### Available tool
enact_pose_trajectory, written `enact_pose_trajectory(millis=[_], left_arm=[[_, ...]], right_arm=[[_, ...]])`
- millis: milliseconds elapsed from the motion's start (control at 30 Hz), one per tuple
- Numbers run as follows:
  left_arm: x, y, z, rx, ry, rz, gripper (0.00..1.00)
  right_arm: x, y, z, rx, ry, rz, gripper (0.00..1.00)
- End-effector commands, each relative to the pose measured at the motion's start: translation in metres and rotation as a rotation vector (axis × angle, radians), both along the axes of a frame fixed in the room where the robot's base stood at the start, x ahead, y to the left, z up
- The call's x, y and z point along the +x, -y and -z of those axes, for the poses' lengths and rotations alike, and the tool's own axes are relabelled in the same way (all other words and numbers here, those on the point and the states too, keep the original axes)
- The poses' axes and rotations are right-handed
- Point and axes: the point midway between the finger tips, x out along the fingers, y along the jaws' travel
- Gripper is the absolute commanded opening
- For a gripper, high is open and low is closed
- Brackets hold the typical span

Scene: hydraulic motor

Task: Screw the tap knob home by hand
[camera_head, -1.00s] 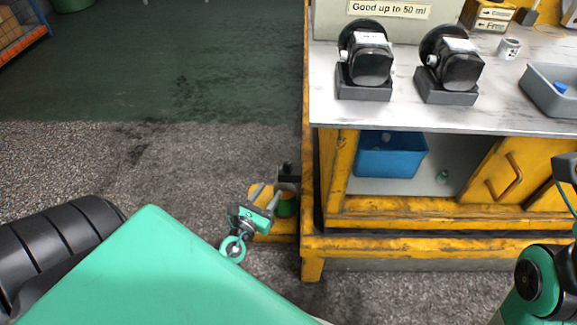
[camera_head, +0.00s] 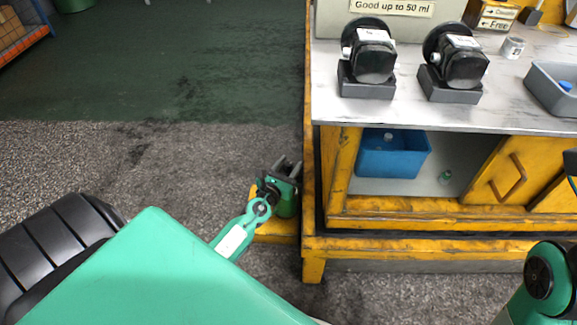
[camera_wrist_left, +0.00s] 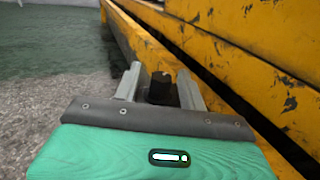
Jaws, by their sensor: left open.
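The tap knob (camera_wrist_left: 160,88) is a dark, short cylinder low beside the yellow bench. In the left wrist view it shows between the two grey fingers of my left gripper (camera_wrist_left: 159,72), with a gap on either side. The fingers are apart and not closed on it. In the head view my left gripper (camera_head: 288,166) is at the bench's left end, above a yellow ledge (camera_head: 275,231). There it largely hides the knob, and I cannot tell the knob's thread or seat. My right gripper is not in view; only part of the right arm shows at the right edge.
The yellow bench (camera_head: 400,247) stands close along the right of my left gripper. Two black motors (camera_head: 372,58) (camera_head: 458,65) stand on its top, with a grey tray (camera_head: 545,98) at the right. A blue bin (camera_head: 392,160) sits on the shelf.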

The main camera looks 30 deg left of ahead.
Motion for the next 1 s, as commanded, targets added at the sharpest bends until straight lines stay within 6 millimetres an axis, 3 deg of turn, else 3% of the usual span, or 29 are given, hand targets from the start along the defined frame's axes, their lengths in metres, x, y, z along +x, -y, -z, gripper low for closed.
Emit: enact_pose_trajectory(millis=[167, 400, 833, 1000], left_arm=[[0.000, 0.000, 0.000, 0.000, 0.000, 0.000, 0.41], [0.000, 0.000, 0.000, 0.000, 0.000, 0.000, 0.00], [-0.001, -0.001, 0.003, 0.001, 0.001, 0.043, 0.00], [-0.001, 0.000, 0.004, 0.000, 0.001, 0.096, 0.00]], right_arm=[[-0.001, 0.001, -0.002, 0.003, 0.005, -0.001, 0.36], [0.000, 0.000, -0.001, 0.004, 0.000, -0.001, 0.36], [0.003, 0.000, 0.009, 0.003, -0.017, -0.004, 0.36], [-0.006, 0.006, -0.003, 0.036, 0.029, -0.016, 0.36]])
